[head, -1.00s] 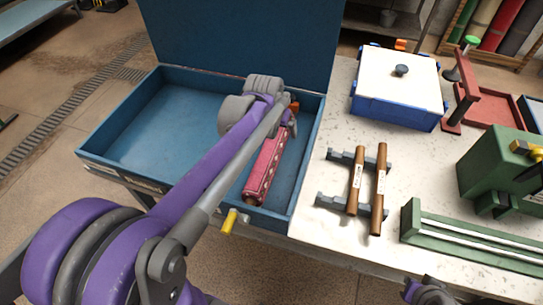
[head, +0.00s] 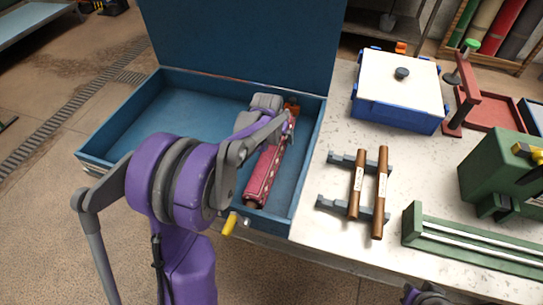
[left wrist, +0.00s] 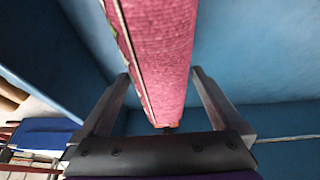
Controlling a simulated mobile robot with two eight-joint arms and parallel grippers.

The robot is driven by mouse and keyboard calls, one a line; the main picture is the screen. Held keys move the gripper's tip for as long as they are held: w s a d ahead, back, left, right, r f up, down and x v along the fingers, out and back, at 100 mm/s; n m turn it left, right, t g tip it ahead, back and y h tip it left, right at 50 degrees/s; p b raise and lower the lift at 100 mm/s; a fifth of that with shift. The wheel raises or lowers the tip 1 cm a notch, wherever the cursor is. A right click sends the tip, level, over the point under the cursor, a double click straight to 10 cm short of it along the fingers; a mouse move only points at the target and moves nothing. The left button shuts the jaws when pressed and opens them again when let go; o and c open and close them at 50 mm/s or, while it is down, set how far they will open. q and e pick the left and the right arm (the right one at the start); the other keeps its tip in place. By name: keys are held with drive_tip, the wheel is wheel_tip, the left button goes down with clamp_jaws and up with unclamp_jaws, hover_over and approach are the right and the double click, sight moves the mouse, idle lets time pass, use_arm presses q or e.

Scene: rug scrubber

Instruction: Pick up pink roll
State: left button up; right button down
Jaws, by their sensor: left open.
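The pink roll (head: 263,178), with a pale pattern along its side, lies lengthwise in the right part of the open blue box (head: 92,147). My left gripper reaches down over the roll's far end, and the arm hides its fingers in the head view. In the left wrist view the left gripper (left wrist: 160,72) is open, with one finger on each side of the pink roll (left wrist: 165,50). There seems to be a gap at each finger, but I cannot tell how deep the roll sits between them.
The box's raised blue lid (head: 240,40) stands behind. On the pale table to the right are two brown rods (head: 379,190) on grey holders, a blue case with a white lid (head: 398,80) and a green machine (head: 500,175). The box's left part is empty.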

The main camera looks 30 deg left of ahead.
use_arm(q)
drive_tip(key=shift+w+f, duration=0.3)
drive_tip(key=shift+f, duration=0.35)
drive_tip(key=shift+s, duration=0.1)
drive_tip(key=shift+c, duration=0.7)
clamp_jaws()
